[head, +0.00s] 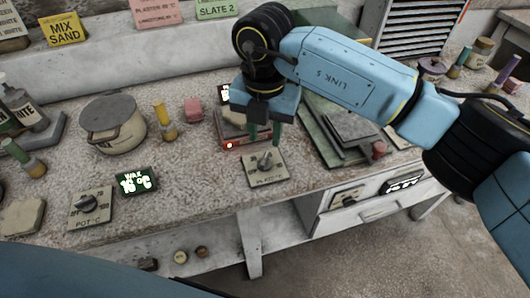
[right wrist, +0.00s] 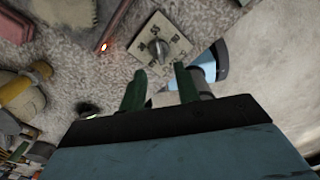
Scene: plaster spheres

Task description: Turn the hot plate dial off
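The hot plate dial (head: 266,162) is a grey knob on a beige square plate with dark markings, near the front edge of the bench. Its label seems to read "PLATE °C"; the exact setting is too small to read. In the right wrist view the knob (right wrist: 159,48) lies just beyond my fingertips. My right gripper (head: 264,138) points down above the dial, with its green fingers apart and nothing between them. The fingers (right wrist: 161,85) look clear of the knob. The hot plate (head: 232,143) behind the dial shows a lit red lamp. My left gripper is out of view.
A similar pot dial (head: 88,204) and a green-lit wax display (head: 136,181) stand to the left, below a lidded pot (head: 112,122). Stacked slabs (head: 345,125) lie to the right. Small bottles stand at the left. The bench's front edge is close to the dial.

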